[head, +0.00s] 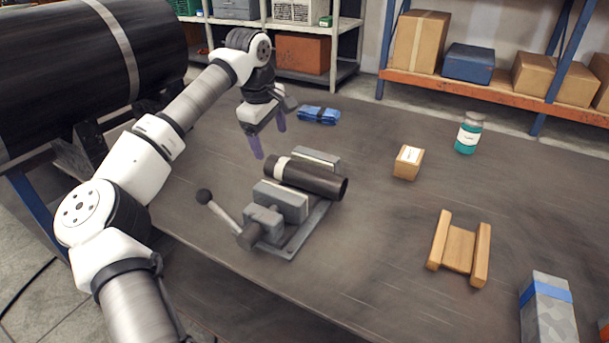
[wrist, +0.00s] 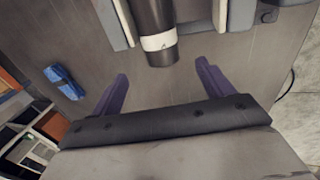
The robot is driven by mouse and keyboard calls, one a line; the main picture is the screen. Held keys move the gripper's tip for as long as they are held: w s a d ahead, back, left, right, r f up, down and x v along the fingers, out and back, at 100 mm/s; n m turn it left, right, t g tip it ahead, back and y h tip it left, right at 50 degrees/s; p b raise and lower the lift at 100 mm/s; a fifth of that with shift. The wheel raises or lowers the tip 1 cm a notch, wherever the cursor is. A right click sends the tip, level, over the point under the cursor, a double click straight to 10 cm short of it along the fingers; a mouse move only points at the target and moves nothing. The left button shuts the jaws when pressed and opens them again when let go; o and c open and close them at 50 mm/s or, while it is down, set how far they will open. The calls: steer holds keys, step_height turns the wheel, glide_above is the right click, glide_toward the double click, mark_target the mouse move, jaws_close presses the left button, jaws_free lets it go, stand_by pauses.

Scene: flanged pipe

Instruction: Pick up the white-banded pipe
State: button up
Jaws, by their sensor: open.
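The white-banded pipe (head: 316,179) is dark, with a white band near its far-left end. It lies in a grey vise (head: 283,200) between the jaws, one end sticking out to the right. In the wrist view the pipe (wrist: 152,18) enters from the top, its banded end (wrist: 159,42) pointing toward my gripper. My gripper (head: 270,142) is open and empty, above the table just behind and left of the banded end. In the wrist view my gripper's purple fingers (wrist: 162,84) are spread wide, with the pipe end between their lines but short of them. I see no contact.
The vise handle (head: 220,212) sticks out to the left. A blue bundle (head: 319,115), a small wooden box (head: 408,162), a teal jar (head: 468,133) and a wooden cradle (head: 459,249) stand on the table. A large black pipe (head: 60,60) is at the left.

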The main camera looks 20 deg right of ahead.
mark_target(276, 158)
steer(key=x, duration=0.3)
steer(key=shift+d+f, duration=0.1)
steer(key=shift+f, duration=0.15)
steer(key=shift+s+p+x, duration=0.1)
steer(key=shift+p+x, duration=0.45)
steer(key=shift+x, duration=0.85)
steer(key=shift+s+p+x, duration=0.15)
steer(key=shift+p+x, duration=0.35)
steer(key=shift+x, duration=0.85)
steer(key=c, duration=1.5)
steer(key=shift+r, duration=0.15)
